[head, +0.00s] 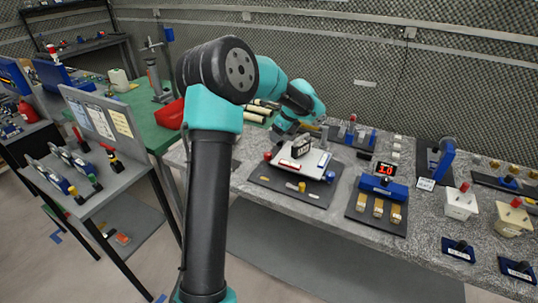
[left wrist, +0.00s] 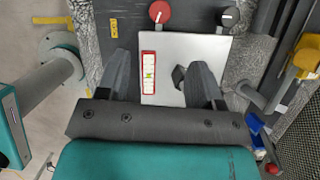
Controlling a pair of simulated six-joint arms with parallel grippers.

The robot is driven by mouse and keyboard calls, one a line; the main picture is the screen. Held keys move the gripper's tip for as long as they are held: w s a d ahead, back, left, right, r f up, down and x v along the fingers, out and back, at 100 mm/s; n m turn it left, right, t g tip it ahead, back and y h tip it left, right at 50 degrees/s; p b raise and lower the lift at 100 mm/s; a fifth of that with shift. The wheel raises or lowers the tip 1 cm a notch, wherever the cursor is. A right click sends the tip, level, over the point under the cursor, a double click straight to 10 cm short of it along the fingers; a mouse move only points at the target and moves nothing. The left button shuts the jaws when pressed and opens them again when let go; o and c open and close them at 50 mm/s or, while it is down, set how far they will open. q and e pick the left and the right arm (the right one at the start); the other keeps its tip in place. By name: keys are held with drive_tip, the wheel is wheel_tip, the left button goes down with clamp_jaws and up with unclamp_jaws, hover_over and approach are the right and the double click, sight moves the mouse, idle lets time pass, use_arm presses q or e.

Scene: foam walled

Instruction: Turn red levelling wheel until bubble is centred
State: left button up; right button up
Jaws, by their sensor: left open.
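The red levelling wheel (head: 267,155) is at the left corner of a white plate (head: 300,170) on a dark base in the head view. In the left wrist view the red wheel (left wrist: 159,13) is at the top edge, beyond my fingertips. A red-framed level vial (left wrist: 148,72) lies on the white plate between my fingers; it is too small to tell where the bubble is. My left gripper (left wrist: 162,60) is open and empty above the plate, apart from the wheel. In the head view the gripper is partly hidden by my own arm. My right gripper is not in view.
A dark knob (left wrist: 229,18) is at the plate's other corner. A small black object (head: 301,147) stands on the plate. The grey bench front (head: 260,195) is clear.

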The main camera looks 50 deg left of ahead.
sight(269, 154)
use_arm(q)
drive_tip(key=x, duration=1.2)
drive_tip(key=shift+a+f, duration=0.15)
drive_tip(key=shift+f, duration=0.2)
